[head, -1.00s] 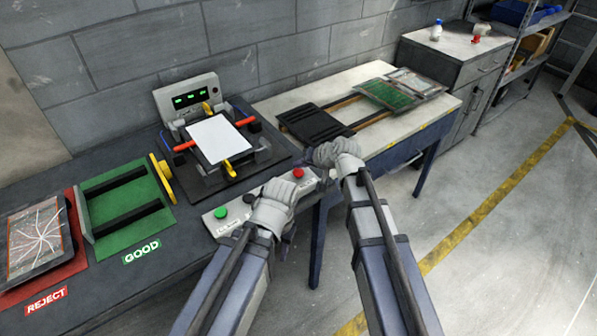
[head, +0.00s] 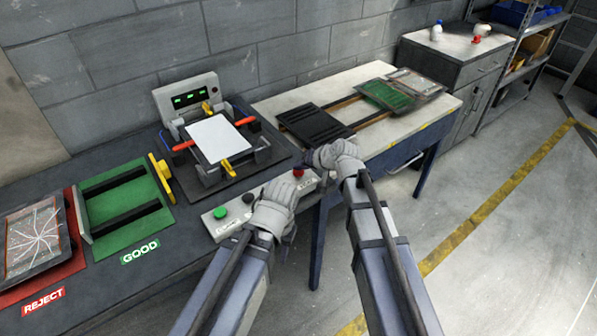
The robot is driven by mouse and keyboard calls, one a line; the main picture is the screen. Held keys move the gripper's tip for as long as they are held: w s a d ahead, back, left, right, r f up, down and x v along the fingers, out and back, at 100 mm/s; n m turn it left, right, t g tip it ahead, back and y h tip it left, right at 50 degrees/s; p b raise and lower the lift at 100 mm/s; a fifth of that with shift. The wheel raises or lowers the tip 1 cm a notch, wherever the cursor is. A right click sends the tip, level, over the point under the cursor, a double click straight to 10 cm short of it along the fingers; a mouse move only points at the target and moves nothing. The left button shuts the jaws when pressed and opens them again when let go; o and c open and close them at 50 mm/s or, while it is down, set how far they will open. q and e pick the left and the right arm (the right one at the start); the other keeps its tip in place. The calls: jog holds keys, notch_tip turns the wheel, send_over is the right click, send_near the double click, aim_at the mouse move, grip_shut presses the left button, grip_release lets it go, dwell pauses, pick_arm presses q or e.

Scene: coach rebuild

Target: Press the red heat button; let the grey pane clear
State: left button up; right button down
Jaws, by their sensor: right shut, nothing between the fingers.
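The pane (head: 213,138), pale grey to white, lies in the clamp fixture (head: 234,165) on the dark bench. The red button (head: 298,172) is at the right end of the grey button panel (head: 228,228), partly hidden by my grippers. My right gripper (head: 309,160) is shut and empty, with its dark fingertips close beside the red button; I cannot tell whether they touch it. My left gripper (head: 288,190) is over the panel's front, and its fingers are mostly hidden behind its own wrist.
A green button (head: 220,213) and a black button (head: 248,199) share the panel. A display box (head: 188,99) with green readouts stands behind the fixture. The green GOOD rack (head: 131,228) and red REJECT tray (head: 75,262) are left. A pale table (head: 285,100) stands right.

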aim_at(300, 174)
jog(key=shift+f+b, duration=0.35)
dwell(0.3)
jog(key=shift+r, duration=0.1)
jog(key=shift+r+p, duration=0.75)
jog(key=shift+p, duration=0.15)
jog(key=shift+r, duration=0.15)
notch_tip(300, 174, up, 5)
jog(key=p, duration=0.5)
dwell(0.5)
